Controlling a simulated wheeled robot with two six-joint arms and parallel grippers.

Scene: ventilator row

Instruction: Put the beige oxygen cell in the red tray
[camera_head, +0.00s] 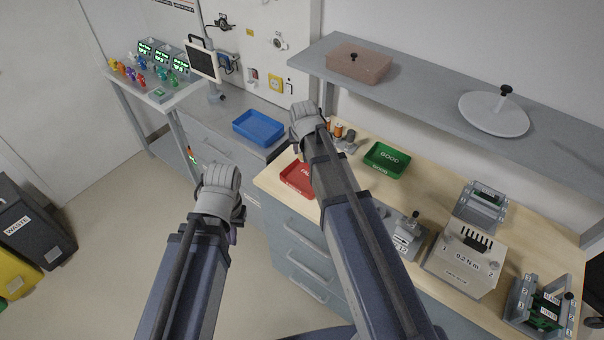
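The red tray (297,177) lies on the wooden bench top near its left end, partly hidden behind my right arm. Several small cylinders stand on the bench behind that arm, among them an orange-brown one (338,131) and a grey one (350,135). I cannot make out which, if any, is the beige oxygen cell. My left gripper (237,217) is mostly hidden behind its own wrist, over the floor left of the bench drawers. My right gripper is hidden behind its arm, close to the red tray. The fingers of both cannot be made out.
A green tray (386,160) marked GOOD lies right of the cylinders. A blue tray (258,128) lies on the grey counter. A beige 0.2 Nm device (467,262) and other fixtures fill the right of the bench. A grey shelf (430,92) overhangs the back.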

